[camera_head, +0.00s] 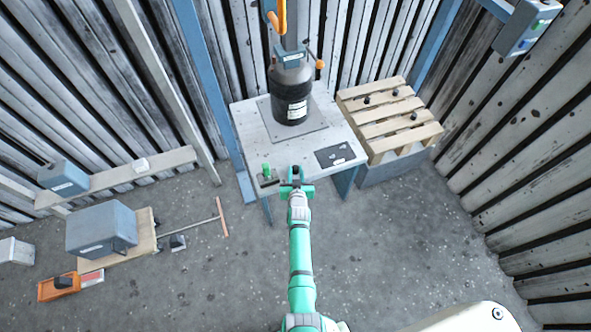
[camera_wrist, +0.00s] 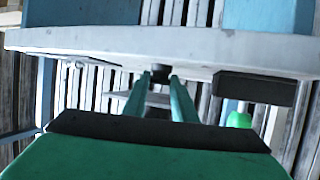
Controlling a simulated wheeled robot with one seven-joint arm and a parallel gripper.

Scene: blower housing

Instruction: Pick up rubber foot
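My gripper (camera_head: 296,178) is at the front edge of the grey table (camera_head: 243,117). In the wrist view, which looks upside down, its two green fingers (camera_wrist: 160,80) are apart. A small dark piece, likely the rubber foot (camera_wrist: 160,69), shows between the fingertips against the table edge (camera_wrist: 90,42). I cannot tell whether the fingers touch it. Several small black pieces, possibly similar feet, lie on the wooden pallet (camera_head: 385,126) at the right.
A green-handled black item (camera_head: 267,175) stands just left of my gripper; its black block (camera_wrist: 253,88) shows in the wrist view. A dark mat (camera_head: 335,155) lies to the right. A dark canister (camera_head: 290,95) stands behind on a plate. Boxes and a T-handled tool (camera_head: 222,215) are at left.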

